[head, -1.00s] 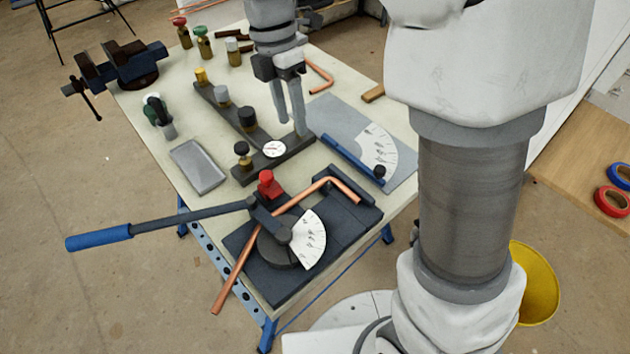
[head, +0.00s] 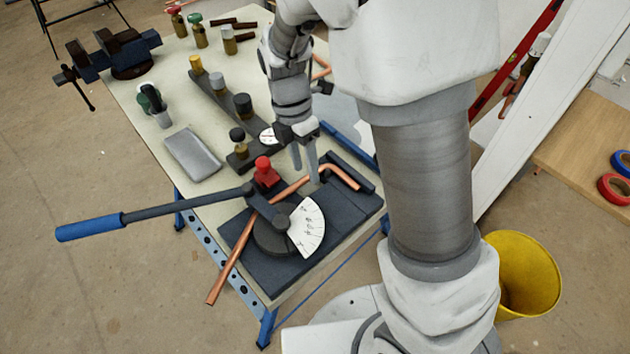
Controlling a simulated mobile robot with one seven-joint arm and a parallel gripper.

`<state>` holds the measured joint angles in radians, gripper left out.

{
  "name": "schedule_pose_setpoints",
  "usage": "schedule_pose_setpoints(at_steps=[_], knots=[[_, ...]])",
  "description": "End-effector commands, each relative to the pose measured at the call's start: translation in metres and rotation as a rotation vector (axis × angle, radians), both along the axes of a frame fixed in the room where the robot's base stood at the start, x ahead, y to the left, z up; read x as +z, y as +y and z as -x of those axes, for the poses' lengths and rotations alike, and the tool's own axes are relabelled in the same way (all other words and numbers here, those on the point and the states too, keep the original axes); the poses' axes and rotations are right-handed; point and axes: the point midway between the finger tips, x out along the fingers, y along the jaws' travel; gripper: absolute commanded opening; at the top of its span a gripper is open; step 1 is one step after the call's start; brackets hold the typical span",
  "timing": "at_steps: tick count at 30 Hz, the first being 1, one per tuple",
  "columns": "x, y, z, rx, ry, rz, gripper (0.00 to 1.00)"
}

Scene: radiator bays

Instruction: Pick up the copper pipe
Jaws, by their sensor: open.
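The bent copper pipe (head: 233,258) lies in the pipe bender (head: 335,229) at the front of the workbench. Its long straight end sticks out past the bench's front edge, and its short bent end (head: 346,177) points to the right. The red clamp knob (head: 265,172) and the bender's lever with a blue handle (head: 90,227) are beside and over it. My gripper (head: 305,172) points down with its fingers apart, over the pipe near its bend. The fingertips hide part of the pipe there. I cannot tell whether they touch it.
A row of valves on a dark bar (head: 220,101) stands behind the bender. A grey tray (head: 192,154) lies to the left and a vise (head: 122,52) is at the back left. A second copper piece (head: 322,67) lies behind my arm. A yellow bucket (head: 526,273) stands on the floor at right.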

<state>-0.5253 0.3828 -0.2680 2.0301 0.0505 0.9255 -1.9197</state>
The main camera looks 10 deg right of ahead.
Motion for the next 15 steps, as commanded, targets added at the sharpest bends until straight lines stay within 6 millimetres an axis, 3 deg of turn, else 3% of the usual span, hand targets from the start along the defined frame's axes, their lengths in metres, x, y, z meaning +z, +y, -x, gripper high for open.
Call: schedule_pose_setpoints(at_steps=[3, 10, 11, 15], knots=[[-0.0107, -0.0013, 0.0016, 0.001, 0.0, 0.001, 0.53], [-0.0117, -0.0013, 0.0019, 0.001, -0.001, 0.0, 0.53], [-0.0116, -0.0013, 0.0018, 0.001, -0.001, 0.0, 0.51], [-0.0115, -0.0013, 0.0018, 0.0, -0.001, 0.0, 0.26]])
